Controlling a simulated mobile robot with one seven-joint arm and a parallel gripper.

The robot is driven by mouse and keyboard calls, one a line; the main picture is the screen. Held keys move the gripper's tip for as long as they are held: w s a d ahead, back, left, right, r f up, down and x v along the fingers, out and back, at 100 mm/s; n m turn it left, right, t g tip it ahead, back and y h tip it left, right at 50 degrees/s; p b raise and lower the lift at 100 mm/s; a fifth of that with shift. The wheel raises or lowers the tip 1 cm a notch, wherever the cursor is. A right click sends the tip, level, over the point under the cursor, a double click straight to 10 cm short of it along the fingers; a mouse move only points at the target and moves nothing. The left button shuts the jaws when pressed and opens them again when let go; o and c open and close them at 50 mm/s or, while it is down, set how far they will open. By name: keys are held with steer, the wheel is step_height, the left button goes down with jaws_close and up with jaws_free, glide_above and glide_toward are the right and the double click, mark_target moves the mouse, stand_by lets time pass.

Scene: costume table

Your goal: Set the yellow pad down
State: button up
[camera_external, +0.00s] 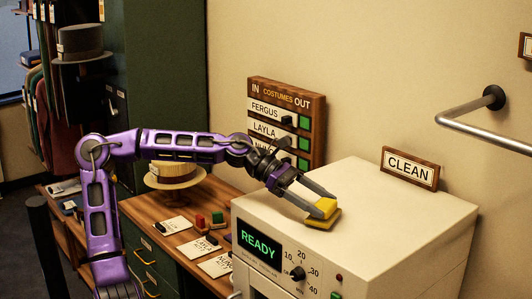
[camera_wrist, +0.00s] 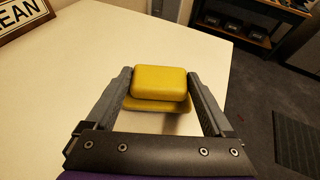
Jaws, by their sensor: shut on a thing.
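The yellow pad (camera_external: 322,217) is at the top of the white machine (camera_external: 405,213), near its front left part. It has a thick upper block and a wider flat lower part, both visible in the wrist view (camera_wrist: 160,82). My gripper (camera_external: 325,204) is shut on the upper block, with one finger on each side; the fingers also show in the wrist view (camera_wrist: 160,74). The lower part lies at or just above the machine's top; I cannot tell whether it touches. The machine's display reads READY.
A CLEAN sign (camera_external: 410,168) stands at the back of the machine's top. Most of that top is clear. A costumes board (camera_external: 287,120) is on the wall. A metal rail (camera_external: 485,135) juts out at right.

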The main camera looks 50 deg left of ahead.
steer(key=shift+f, duration=0.25)
steer(key=o, duration=1.1)
steer(key=shift+f, duration=0.15)
steer(key=shift+a+r, duration=0.2)
steer(key=shift+r, duration=0.1)
steer(key=p+v, duration=0.2)
steer(key=v, duration=0.9)
steer(key=shift+s+a, duration=0.2)
